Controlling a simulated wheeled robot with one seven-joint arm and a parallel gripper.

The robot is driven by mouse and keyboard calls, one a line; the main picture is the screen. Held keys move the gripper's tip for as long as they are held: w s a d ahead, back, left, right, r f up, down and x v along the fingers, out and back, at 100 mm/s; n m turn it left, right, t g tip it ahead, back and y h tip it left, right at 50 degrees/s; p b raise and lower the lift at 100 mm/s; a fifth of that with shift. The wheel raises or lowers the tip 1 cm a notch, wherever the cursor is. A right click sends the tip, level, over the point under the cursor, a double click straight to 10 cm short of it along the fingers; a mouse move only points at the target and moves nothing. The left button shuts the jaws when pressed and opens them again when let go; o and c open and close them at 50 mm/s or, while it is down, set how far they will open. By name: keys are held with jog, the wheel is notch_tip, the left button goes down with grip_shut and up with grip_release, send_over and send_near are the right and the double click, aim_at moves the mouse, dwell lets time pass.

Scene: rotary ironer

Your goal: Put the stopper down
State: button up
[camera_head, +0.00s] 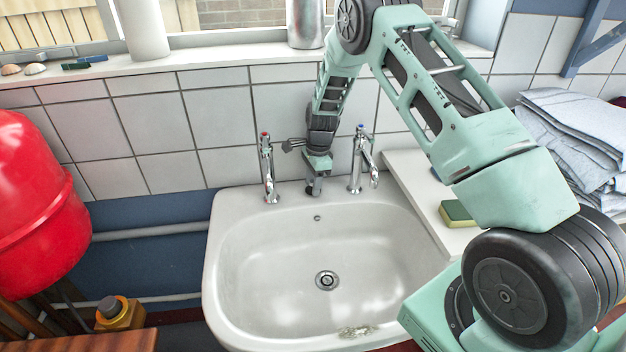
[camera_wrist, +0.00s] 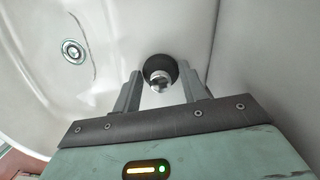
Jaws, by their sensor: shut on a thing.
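My gripper (camera_head: 314,180) points down over the back rim of the white sink (camera_head: 240,250), between the two taps. In the wrist view my gripper (camera_wrist: 160,76) has its two grey fingers on either side of the stopper (camera_wrist: 160,73) and is shut on it. The stopper is round and black, with a shiny metal part facing the camera. In the head view the stopper cannot be told apart from the fingertips. Whether it touches the rim is unclear. The metal drain (camera_head: 326,280) in the basin floor is uncovered; it also shows in the wrist view (camera_wrist: 73,51).
A red-topped tap (camera_head: 267,165) stands left of my gripper and a blue-topped tap (camera_head: 360,160) right of it, both close. A sponge (camera_head: 456,213) and folded cloths (camera_head: 575,130) lie on the right counter. A red tank (camera_head: 38,205) is at left. The basin is empty.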

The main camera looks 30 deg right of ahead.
jog(key=shift+f, duration=0.1)
jog(key=shift+f, duration=0.15)
jog(key=o, duration=1)
jog(key=shift+c, duration=0.2)
notch_tip(320, 180, up, 12)
jog(key=d+b, duration=0.1)
jog(key=b, duration=0.1)
jog(key=shift+d, duration=0.25)
jog(key=shift+s+r, duration=0.1)
jog(key=shift+r, duration=0.1)
